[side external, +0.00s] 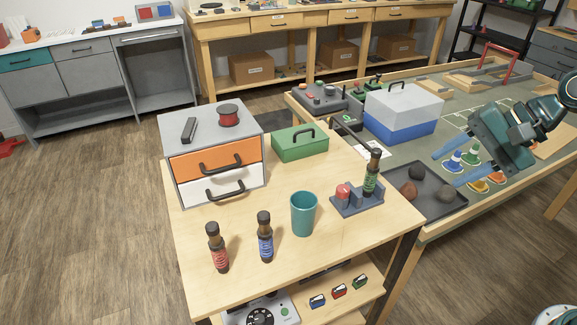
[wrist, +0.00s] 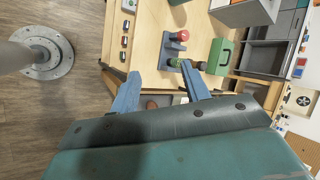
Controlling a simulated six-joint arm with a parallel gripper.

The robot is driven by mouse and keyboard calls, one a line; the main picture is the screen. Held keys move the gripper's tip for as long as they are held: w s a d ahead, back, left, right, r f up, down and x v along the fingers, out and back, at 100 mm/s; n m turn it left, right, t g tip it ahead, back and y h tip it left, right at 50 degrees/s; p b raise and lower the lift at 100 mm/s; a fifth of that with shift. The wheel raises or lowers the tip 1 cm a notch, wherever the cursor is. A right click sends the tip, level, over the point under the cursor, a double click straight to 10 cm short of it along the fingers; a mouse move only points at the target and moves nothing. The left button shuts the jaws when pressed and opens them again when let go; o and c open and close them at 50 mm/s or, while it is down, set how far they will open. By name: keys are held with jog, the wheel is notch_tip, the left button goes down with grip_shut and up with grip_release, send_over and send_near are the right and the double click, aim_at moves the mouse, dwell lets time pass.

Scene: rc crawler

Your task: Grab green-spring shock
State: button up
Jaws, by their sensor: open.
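The green-spring shock (side external: 371,175) stands upright in a small grey-blue holder (side external: 350,205) with a red ball on it, near the right side of the wooden table. In the wrist view the holder (wrist: 166,48) lies beyond my fingertips, and the shock is small and partly hidden by a finger. My gripper (side external: 447,167) is open and empty, to the right of the shock and apart from it, above the neighbouring workbench. Both blue fingers also show in the wrist view (wrist: 160,70). A red-spring shock (side external: 218,248) and a blue-spring shock (side external: 265,238) stand at the table's front.
A teal cup (side external: 303,214) stands left of the holder. A green box (side external: 300,144) and a drawer unit (side external: 212,155) stand behind. A dark tray (side external: 425,190) with rocks and a blue-grey toolbox (side external: 402,113) lie on the right bench, with small coloured cones below my gripper.

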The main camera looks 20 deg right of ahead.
aim_at(373, 168)
jog(key=w+d+f+m+t+y, duration=0.2)
jog(key=w+m, duration=0.2)
jog(key=m, duration=0.3)
jog(key=w+d+f+m+t+y, duration=0.2)
jog(key=w+m, duration=0.2)
jog(key=m, duration=0.4)
jog(key=shift+w+d, duration=0.25)
jog(key=shift+w, duration=0.1)
jog(key=shift+f, duration=0.15)
jog(key=shift+x, duration=4.25)
jog(key=shift+w+a, duration=0.1)
jog(key=shift+x, duration=2.5)
jog(key=shift+w, duration=0.1)
jog(key=shift+c, duration=0.5)
jog(key=shift+r, duration=0.2)
grip_shut()
